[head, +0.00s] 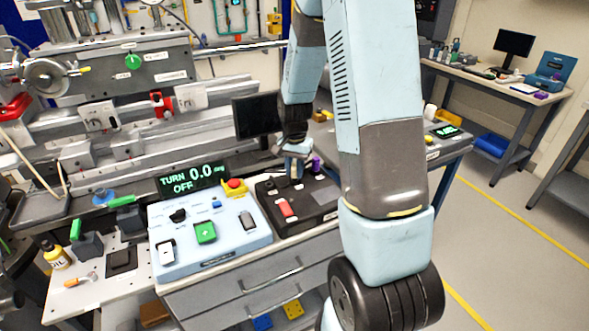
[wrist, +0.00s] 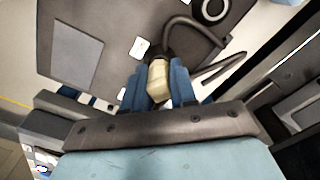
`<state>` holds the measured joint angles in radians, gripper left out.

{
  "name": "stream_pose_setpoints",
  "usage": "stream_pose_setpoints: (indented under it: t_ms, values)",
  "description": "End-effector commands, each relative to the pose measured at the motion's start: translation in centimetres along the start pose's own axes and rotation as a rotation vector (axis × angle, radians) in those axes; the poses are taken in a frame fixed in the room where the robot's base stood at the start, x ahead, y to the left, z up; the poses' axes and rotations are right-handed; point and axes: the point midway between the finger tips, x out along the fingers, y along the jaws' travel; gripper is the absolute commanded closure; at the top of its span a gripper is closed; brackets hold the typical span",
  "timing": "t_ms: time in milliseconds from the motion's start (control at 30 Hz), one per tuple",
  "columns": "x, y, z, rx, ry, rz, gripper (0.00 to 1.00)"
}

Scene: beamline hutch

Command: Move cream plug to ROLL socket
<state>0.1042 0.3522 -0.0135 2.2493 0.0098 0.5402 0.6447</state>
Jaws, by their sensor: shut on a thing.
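My gripper (head: 296,150) is over the back of a black box on the bench in the head view. In the wrist view its blue fingers (wrist: 160,88) are shut on the cream plug (wrist: 158,80). A dark cable (wrist: 215,62) loops beside the plug. Below the fingers is a dark panel (wrist: 115,20) with small white labels. I cannot read the labels or tell which socket is ROLL. The plug's front end is hidden, so I cannot tell whether it touches a socket. In the head view the plug is too small to make out.
The black box (head: 268,189) carries a red part (head: 286,208) and a purple part (head: 316,164). A light blue control box (head: 180,262) with a green switch and a red stop button (head: 235,184) stands to its left. A dark monitor (head: 256,116) stands behind.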

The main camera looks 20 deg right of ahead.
Motion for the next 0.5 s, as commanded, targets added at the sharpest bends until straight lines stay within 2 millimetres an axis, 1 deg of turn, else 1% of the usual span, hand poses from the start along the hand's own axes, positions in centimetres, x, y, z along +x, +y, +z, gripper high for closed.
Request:
stream_pose_setpoints:
  t_ms: [500]
  values:
    - [0.65, 0.0, 0.0, 0.0, 0.0, 0.0, 1.0]
